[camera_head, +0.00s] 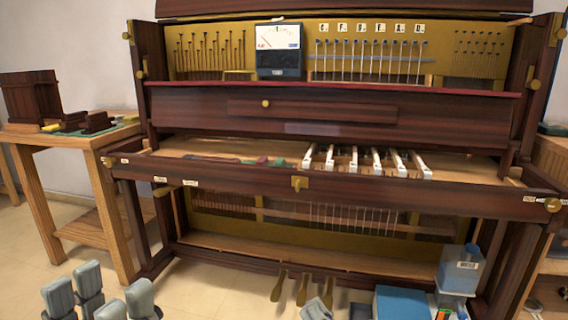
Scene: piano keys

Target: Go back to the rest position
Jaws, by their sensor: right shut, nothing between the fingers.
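The opened dark wood piano (320,120) stands in front of me. A small group of white keys (364,160) sits on its key bed, right of the middle, with the rest of the key bed mostly bare. My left gripper (100,293) is low at the bottom left, in front of the piano, its grey finger pads spread apart and nothing seen between them. My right gripper (317,309) shows only as grey fingertips at the bottom edge, close together, in front of the pedals. The rest of it is cut off. Neither gripper touches the keys.
A wooden table (75,140) with dark wooden parts stands at the left. Brass pedals (301,290) stick out below. A blue box (402,304) and a grey-blue container (461,272) stand at the bottom right.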

